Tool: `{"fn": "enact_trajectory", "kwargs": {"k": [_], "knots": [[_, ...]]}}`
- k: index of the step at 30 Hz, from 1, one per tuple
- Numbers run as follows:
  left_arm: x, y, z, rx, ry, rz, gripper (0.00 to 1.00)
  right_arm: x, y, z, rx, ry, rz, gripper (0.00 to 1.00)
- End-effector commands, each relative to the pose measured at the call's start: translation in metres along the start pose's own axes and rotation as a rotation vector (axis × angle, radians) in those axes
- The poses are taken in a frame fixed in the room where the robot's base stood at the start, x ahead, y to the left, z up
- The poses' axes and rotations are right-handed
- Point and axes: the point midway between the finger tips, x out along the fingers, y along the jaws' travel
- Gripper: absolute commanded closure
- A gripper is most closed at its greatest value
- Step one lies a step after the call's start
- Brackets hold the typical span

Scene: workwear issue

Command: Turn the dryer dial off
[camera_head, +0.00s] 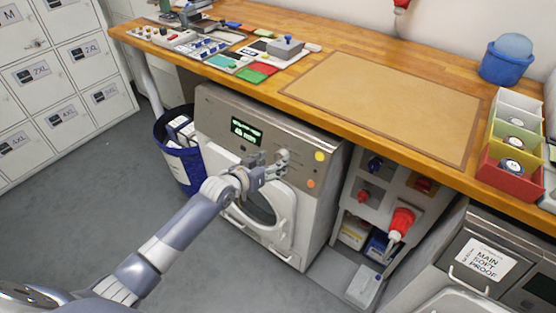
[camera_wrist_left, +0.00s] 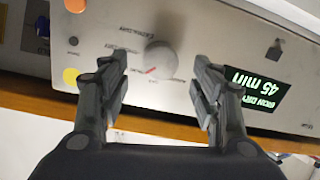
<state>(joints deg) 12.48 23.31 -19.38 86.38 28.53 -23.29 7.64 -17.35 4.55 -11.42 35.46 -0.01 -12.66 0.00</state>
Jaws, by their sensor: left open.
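The dryer (camera_head: 215,115) stands under the wooden worktop with its grey control panel facing me. Its lit display (camera_head: 246,132) reads about 45 min; in the left wrist view the display (camera_wrist_left: 258,88) appears upside down with "IRON DRY 45 min". The round grey dial (camera_wrist_left: 162,62) sits on the panel with printed labels around it and a red mark at its edge. My left gripper (camera_head: 280,162) is at the panel, in front of the dial. In the left wrist view the gripper (camera_wrist_left: 160,85) is open, its fingers on either side of the dial with gaps visible. My right gripper is not in view.
The worktop (camera_head: 340,130) overhangs the dryer. A blue bin (camera_head: 165,130) stands left of it, and a shelf unit with a red plug (camera_head: 402,222) stands right. Yellow (camera_head: 320,156) and orange (camera_head: 311,184) buttons lie right of the dial. Grey floor is free at left.

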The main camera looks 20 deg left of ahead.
Motion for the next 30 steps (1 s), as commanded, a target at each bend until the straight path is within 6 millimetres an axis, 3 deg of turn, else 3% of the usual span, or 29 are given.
{"fn": "enact_trajectory", "kwargs": {"k": [3,9,20,21,27,30], "knots": [[0.018,0.000,0.000,0.001,0.001,0.000,0.42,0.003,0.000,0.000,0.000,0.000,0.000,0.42],[0.034,0.000,0.000,0.000,0.001,0.000,0.42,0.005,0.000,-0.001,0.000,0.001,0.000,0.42],[0.038,0.000,0.000,0.001,0.001,0.000,0.42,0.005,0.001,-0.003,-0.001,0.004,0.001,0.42],[0.038,0.000,0.000,0.001,0.001,0.000,0.44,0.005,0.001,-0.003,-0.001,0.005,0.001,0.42],[0.038,0.000,0.000,0.001,0.000,0.000,0.86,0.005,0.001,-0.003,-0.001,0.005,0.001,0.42],[0.038,0.000,0.000,0.001,0.000,0.000,0.86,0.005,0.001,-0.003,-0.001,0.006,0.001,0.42]]}}
